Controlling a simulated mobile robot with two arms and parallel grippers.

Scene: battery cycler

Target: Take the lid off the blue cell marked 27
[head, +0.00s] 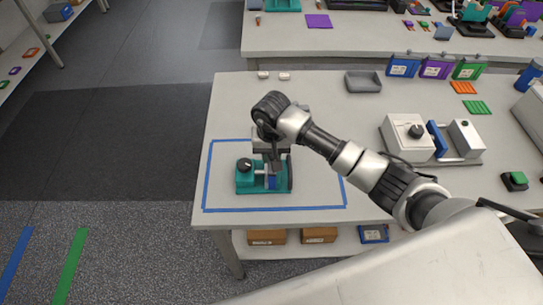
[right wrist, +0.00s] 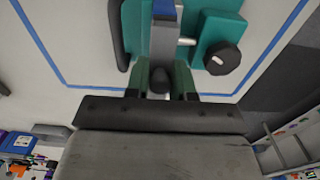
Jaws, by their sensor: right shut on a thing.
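A teal clamp fixture (head: 246,184) with a black knob stands on the table and also shows in the right wrist view (right wrist: 210,28). A blue cell (head: 272,182) stands in it, mostly hidden by my right gripper (head: 275,160). In the right wrist view, the blue body (right wrist: 164,7) shows beyond a grey lid (right wrist: 164,40). There the two fingers of my right gripper (right wrist: 160,82) are shut on a dark knob at the lid's near end. I cannot tell whether the lid is still seated. The number 27 is not readable. My left gripper is not in view.
Blue tape (head: 207,180) frames the fixture on the white table (head: 225,110). A grey tray (head: 363,82) and blue, purple and green cells (head: 438,68) stand at the back right. A white device (head: 405,135) stands to the right. The table left of the fixture is clear.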

